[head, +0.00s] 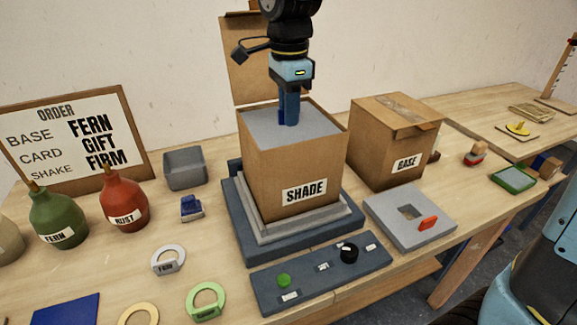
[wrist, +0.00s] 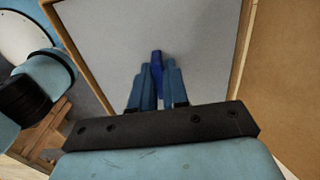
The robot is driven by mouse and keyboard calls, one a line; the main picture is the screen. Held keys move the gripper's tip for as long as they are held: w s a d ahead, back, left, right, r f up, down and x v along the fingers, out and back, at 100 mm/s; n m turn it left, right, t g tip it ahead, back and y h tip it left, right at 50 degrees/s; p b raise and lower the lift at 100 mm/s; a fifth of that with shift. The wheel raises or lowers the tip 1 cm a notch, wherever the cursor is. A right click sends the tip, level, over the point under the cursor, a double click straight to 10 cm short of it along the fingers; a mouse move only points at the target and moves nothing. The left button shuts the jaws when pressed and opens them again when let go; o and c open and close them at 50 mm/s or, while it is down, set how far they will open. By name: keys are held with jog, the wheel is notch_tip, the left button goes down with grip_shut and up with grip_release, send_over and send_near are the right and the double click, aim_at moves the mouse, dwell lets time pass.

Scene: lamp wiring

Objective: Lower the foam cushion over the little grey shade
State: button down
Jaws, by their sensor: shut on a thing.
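The foam cushion (head: 263,125) is a flat light-grey slab inside the open cardboard box labelled SHADE (head: 290,170), a little below its rim. It also fills most of the opening in the wrist view (wrist: 110,40). My gripper (head: 289,120) points down into the box. In the wrist view its blue fingers (wrist: 156,75) are shut on a dark-blue tab (wrist: 156,58) at the cushion's top. The little grey shade is not visible; the cushion and box walls hide the inside. I cannot tell whether the cushion touches anything below.
The SHADE box stands on a stepped grey platform (head: 245,240), its flap (head: 250,75) raised behind. A BASE box (head: 395,140) stands close at right. A grey plate (head: 410,217) and control panel (head: 320,275) lie in front. Bottles (head: 124,203) and a grey bin (head: 185,168) are left.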

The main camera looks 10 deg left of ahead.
jog(key=shift+f, duration=2.6)
dwell(1.3)
jog(key=c, duration=0.7)
grip_release()
jog(key=shift+o, duration=0.2)
jog(key=shift+r, duration=4)
